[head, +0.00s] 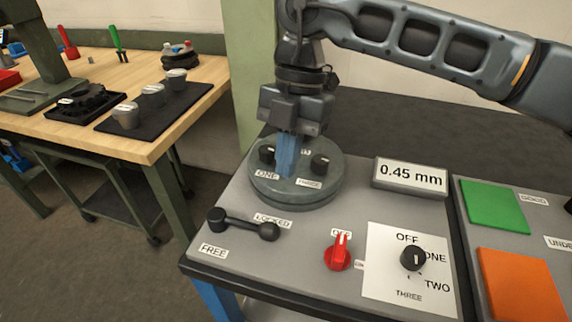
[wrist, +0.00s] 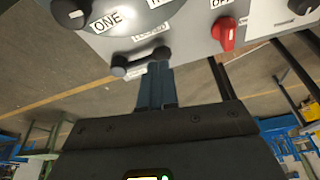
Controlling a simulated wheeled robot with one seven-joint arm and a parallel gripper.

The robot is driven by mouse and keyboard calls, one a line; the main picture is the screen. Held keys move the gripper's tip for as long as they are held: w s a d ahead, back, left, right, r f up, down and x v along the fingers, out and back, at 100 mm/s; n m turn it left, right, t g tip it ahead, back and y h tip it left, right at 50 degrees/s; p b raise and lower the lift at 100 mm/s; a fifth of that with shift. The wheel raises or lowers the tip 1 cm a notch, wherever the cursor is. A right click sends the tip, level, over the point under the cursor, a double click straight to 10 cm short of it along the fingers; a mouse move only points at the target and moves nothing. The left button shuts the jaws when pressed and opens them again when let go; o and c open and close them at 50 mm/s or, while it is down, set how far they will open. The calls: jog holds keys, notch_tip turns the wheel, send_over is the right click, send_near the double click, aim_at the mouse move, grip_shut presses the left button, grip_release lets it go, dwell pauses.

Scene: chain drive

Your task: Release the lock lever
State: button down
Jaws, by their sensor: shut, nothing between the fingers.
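The dark lock lever (head: 243,226) lies on the grey panel, a bar with a round knob at each end, between the labels FREE and LOCKED. I cannot tell which end is the pivot. It also shows in the wrist view (wrist: 140,62), beyond my fingertips. My gripper (head: 286,172), with blue fingers, is shut and empty. In the head view it points down in front of the round grey plate's knobs, behind the lever and apart from it. The fingers also show in the wrist view (wrist: 156,72), and hide part of the plate in the head view.
The round plate (head: 297,197) carries dark knobs. A red switch (head: 338,252), a black selector dial (head: 413,257) and a 0.45 mm display (head: 410,177) are on the panel. Green (head: 494,206) and orange (head: 522,286) pads are at right. A wooden bench (head: 140,150) stands left across a floor gap.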

aim_at(271, 238)
jog(key=x, duration=0.8)
jog(key=shift+p, duration=0.35)
jog(key=shift+s+a+r+m+p, duration=0.15)
jog(key=shift+s+m+p, duration=0.85)
jog(key=shift+p, duration=0.05)
jog(key=shift+s+a+m+t+y+p, duration=0.15)
jog(key=shift+s+m+t+y+p, duration=0.15)
jog(key=shift+s+m, duration=0.3)
jog(key=shift+s+a+m+t+y+p, duration=0.2)
jog(key=shift+s+m+p, duration=0.2)
jog(key=shift+s+m, duration=0.15)
jog(key=shift+s+a+p, duration=0.2)
jog(key=shift+s+a, duration=0.35)
jog(key=shift+s, duration=0.3)
jog(key=shift+s+a+p, duration=0.2)
jog(key=shift+s+a, duration=0.35)
jog(key=shift+s, duration=0.25)
jog(key=shift+s+a, duration=0.1)
jog(key=shift+s, duration=0.05)
